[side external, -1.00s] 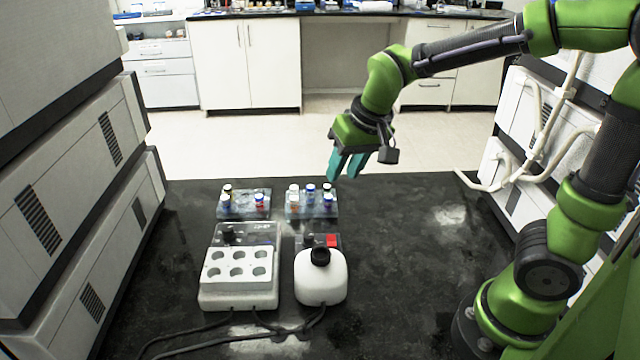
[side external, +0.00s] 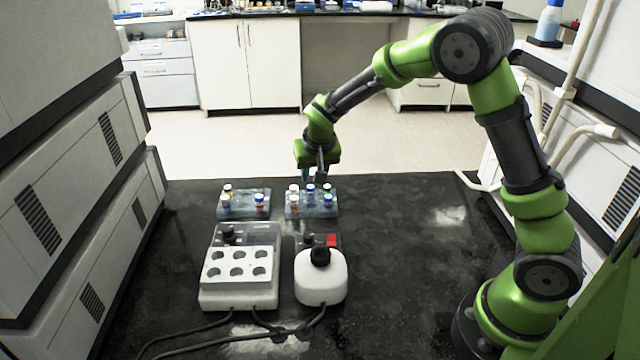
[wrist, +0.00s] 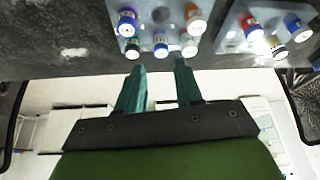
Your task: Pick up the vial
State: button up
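Several small capped vials stand in the right rack (side external: 312,212) in the side view, among them a blue-capped vial (side external: 328,201). The left rack (side external: 243,212) also holds several vials, including another blue-capped one (side external: 259,200). Which vial the task means cannot be told. My gripper (side external: 313,177) is just behind the right rack, fingers pointing down and partly hidden. In the wrist view my gripper (wrist: 159,65) is open, with nothing between the fingers.
A white block with several holes (side external: 240,268) and a white device with a black knob (side external: 320,280) stand in front of the racks. Cables run along the front. White machines (side external: 70,190) line the left side. The dark counter (side external: 400,260) is clear to the right.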

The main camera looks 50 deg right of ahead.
aim_at(311, 187)
jog(key=x, duration=0.6)
jog(key=shift+w+f, duration=0.15)
jog(key=shift+f, duration=0.05)
grip_shut()
